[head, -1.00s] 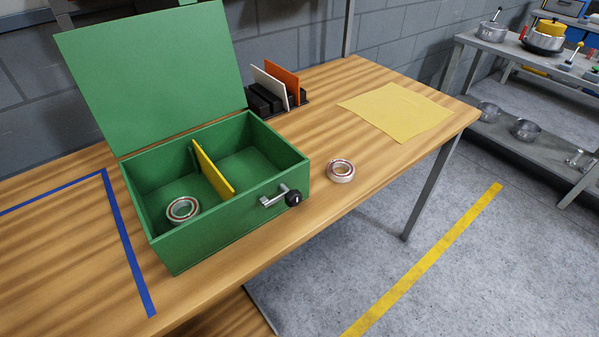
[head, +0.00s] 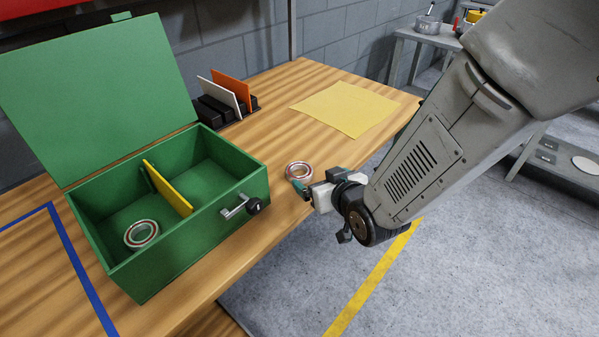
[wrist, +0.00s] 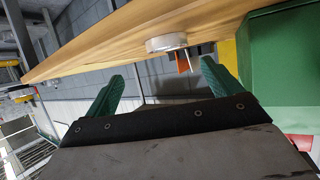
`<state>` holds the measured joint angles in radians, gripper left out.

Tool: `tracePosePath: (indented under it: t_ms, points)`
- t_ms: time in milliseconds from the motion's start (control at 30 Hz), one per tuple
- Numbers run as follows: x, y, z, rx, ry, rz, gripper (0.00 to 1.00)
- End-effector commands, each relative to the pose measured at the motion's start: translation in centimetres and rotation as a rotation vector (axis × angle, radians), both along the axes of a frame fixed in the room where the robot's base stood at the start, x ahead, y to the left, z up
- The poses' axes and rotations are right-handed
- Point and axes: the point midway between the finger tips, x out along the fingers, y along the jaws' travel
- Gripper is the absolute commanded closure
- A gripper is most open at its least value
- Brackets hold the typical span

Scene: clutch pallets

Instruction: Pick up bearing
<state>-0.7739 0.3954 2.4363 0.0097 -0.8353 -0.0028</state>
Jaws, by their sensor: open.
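One bearing (head: 299,170), a ring with a reddish-brown band, lies on the wooden table (head: 290,110) to the right of the green box. It also shows in the wrist view (wrist: 166,43), ahead of and between the fingers. A second bearing (head: 141,233) lies inside the box's left compartment. My gripper (head: 301,187) is at the table's front edge, close to the loose bearing on its near side. In the wrist view the green fingers (wrist: 160,85) are apart with nothing between them. The head view does not show clearly whether a finger touches the bearing.
The green box (head: 205,240) has its lid up, a yellow divider (head: 168,189) and a front latch (head: 243,206). A black rack (head: 222,108) with white and orange plates stands behind. A yellow cloth (head: 345,108) lies at the right. A grey shelf (head: 570,155) stands beyond.

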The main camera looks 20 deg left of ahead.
Motion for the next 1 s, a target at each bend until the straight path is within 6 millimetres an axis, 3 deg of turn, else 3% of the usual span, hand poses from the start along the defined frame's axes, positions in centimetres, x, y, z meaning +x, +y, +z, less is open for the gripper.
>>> tracePosePath:
  t_ms: [167,633,967,1000]
  points:
    - [-0.1,1.7,-0.9,0.022,-0.023,0.022,0.1]
    - [3.9,5.6,-3.4,0.023,-0.024,0.02,0.1]
    - [4.5,6.2,-3.6,0.024,-0.024,0.02,0.1]
    - [4.5,6.2,-3.6,0.024,-0.024,0.02,0.18]
